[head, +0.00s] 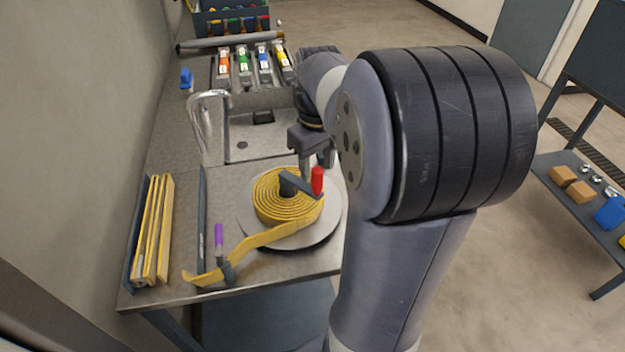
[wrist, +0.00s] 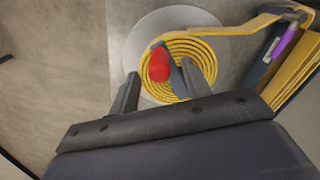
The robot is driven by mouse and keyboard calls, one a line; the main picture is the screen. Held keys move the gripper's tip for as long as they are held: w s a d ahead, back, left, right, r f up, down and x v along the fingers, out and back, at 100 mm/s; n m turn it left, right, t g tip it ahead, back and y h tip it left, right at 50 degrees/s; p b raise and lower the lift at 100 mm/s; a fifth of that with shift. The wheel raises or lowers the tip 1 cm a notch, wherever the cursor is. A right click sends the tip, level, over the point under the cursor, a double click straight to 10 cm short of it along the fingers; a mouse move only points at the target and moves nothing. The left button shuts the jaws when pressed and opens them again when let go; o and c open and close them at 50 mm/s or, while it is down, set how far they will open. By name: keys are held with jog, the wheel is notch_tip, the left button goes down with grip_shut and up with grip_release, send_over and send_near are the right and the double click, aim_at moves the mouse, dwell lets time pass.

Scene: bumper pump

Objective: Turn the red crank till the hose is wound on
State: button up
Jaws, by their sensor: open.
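The red crank knob (head: 317,180) stands upright at the end of a dark crank arm (head: 300,186) on the hub of the hose reel. The yellow hose (head: 270,212) lies coiled on the round grey disc (head: 246,222), with its tail running off to the front left. My gripper (head: 317,165) is open just behind and above the knob. In the wrist view the red knob (wrist: 159,65) shows beyond and between the open fingers (wrist: 165,90). I cannot tell that either finger touches it.
A purple-handled part (head: 219,236) stands by the hose tail. Yellow slats (head: 152,230) stand at the bench's left edge. A sink (head: 258,135) with a tap (head: 205,120) and several coloured-label items (head: 243,65) are behind. My arm covers the bench's right side.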

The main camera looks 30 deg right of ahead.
aim_at(317, 181)
jog(key=shift+f, duration=2.65)
jog(key=shift+c, duration=0.6)
grip_shut()
